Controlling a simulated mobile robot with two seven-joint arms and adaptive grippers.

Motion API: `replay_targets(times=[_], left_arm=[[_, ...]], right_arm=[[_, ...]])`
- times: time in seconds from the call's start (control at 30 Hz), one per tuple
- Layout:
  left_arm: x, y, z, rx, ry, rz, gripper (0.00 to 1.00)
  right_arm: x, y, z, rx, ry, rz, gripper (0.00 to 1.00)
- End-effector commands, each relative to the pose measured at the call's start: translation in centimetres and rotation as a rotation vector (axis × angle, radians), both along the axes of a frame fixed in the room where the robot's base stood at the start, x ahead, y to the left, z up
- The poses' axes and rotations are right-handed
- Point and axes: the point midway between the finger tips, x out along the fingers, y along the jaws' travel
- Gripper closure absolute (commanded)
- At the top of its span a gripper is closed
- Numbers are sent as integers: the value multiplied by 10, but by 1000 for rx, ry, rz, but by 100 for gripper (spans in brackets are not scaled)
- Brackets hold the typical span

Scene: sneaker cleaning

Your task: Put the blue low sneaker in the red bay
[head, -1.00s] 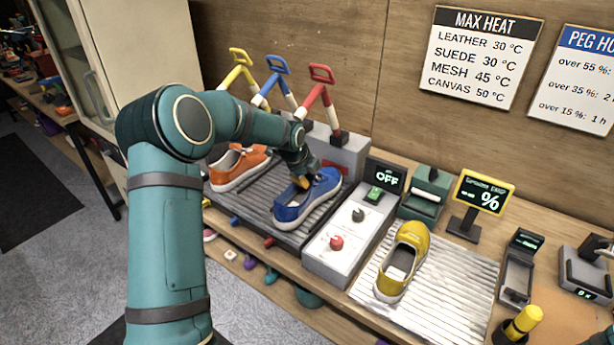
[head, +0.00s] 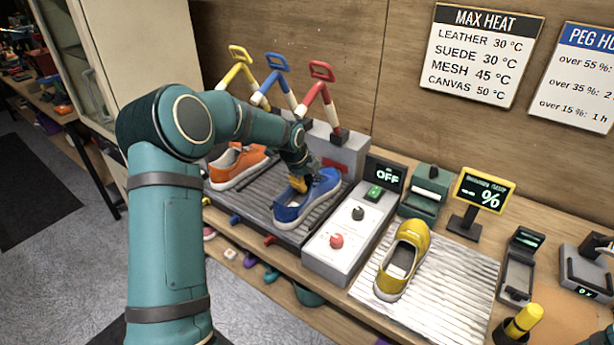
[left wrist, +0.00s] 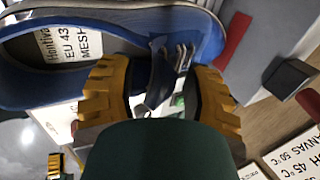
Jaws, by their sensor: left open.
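The blue low sneaker (head: 312,203) rests on the dark ribbed rack at its right end, in front of the red lever (head: 318,95). A red patch (head: 335,165) on the grey housing behind it marks that bay. My left gripper (head: 299,183) is at the sneaker's upper, over its laced middle. In the left wrist view its yellow fingers (left wrist: 160,78) stand apart, with part of the blue sneaker (left wrist: 195,28) and its laces close by them. Its label reads EU 43, MESH.
An orange sneaker (head: 238,168) sits on the left of the rack, near the yellow lever (head: 238,68) and blue lever (head: 277,80). A control box (head: 345,235) reading OFF stands to the right. A yellow shoe (head: 402,260) lies on a pale ribbed mat (head: 450,285).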

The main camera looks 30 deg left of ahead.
Motion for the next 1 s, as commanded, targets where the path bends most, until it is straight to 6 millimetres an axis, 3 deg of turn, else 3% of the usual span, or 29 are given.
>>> replay_targets(times=[0.17, 0.6, 1.0], left_arm=[[-6, 2, 16, 1, -5, 2, 51], [-43, 4, 91, 2, -5, 1, 51], [-55, 4, 116, 1, -3, 0, 51]], right_arm=[[0, 0, 0, 0, 0, 0, 53], [0, 0, 0, 0, 0, 0, 53], [0, 0, 4, 0, 0, 0, 53]])
